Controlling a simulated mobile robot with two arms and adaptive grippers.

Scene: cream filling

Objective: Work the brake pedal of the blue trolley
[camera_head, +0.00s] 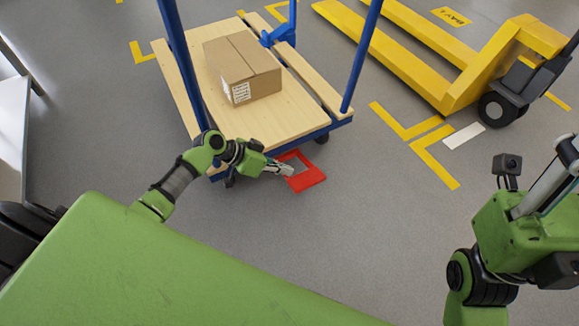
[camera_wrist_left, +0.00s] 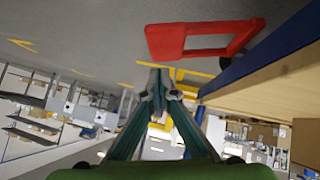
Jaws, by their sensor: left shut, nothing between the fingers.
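The blue trolley (camera_head: 322,131) has a pale wooden deck and blue uprights. Its brake pedal is a red open frame (camera_head: 309,181) low at the near edge. The pedal also shows at the top of the left wrist view (camera_wrist_left: 157,42). My left gripper (camera_head: 289,170) is shut and empty, its fingertips overlapping the pedal in the head view. In the left wrist view its fingertips (camera_wrist_left: 157,76) lie below the red frame in the picture; I cannot tell whether they touch it. My right gripper (camera_head: 556,170) is at the right edge, partly cut off, its jaws unclear.
A cardboard box (camera_head: 246,65) sits on the trolley deck. A yellow pallet truck (camera_head: 448,83) stands at the upper right. Yellow floor markings (camera_head: 434,162) lie right of the trolley. The grey floor in front of the pedal is clear.

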